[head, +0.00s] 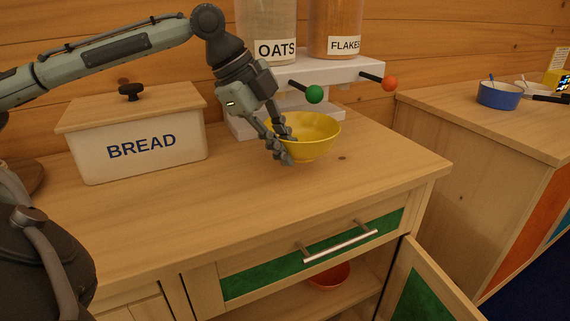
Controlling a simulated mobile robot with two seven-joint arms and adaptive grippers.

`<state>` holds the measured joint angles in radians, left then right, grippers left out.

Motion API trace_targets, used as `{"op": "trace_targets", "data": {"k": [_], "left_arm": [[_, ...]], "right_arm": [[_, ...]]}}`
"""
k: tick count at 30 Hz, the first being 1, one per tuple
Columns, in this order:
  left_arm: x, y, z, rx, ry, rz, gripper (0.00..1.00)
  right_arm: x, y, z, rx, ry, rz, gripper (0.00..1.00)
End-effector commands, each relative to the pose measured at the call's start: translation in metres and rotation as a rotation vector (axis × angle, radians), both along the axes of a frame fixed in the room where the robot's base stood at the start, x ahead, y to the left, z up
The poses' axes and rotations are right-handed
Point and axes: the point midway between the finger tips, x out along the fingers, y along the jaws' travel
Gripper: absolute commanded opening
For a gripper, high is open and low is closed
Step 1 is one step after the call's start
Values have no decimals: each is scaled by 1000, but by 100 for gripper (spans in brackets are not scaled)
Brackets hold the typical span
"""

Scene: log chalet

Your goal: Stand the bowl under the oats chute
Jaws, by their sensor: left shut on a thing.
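A yellow bowl (318,134) is upright near the front of the cereal dispenser (330,72), on the counter's right part. My left gripper (280,145) is shut on the bowl's left rim. I cannot tell whether the bowl touches the counter or hangs just above it. The oats container (268,25), labelled OATS, is on the left of the dispenser, with a green knob (314,94) in front. The oats chute itself is hidden behind my left arm and gripper. My right gripper is not in view.
A flakes container (336,25) with a red-orange knob (389,83) stands beside the oats. A bread box (135,135) is on the left. Below, a cabinet door (425,285) hangs open, with a red bowl (329,276) inside. The counter's front is clear.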

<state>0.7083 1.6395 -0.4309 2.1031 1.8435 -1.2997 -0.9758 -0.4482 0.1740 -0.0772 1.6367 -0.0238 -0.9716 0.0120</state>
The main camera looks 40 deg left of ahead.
Motion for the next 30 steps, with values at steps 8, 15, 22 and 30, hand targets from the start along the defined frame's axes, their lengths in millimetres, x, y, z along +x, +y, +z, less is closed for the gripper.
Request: {"op": "trace_targets", "data": {"k": [8, 15, 22, 30], "left_arm": [[0, 0, -32, 2, 0, 0, 0], [0, 0, -32, 1, -1, 0, 0], [-1, 0, -36, 2, 2, 0, 21], [-1, 0, -36, 2, 2, 0, 32]], "right_arm": [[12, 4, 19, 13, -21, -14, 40], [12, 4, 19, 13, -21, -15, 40], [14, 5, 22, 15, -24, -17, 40], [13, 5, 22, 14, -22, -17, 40]]}}
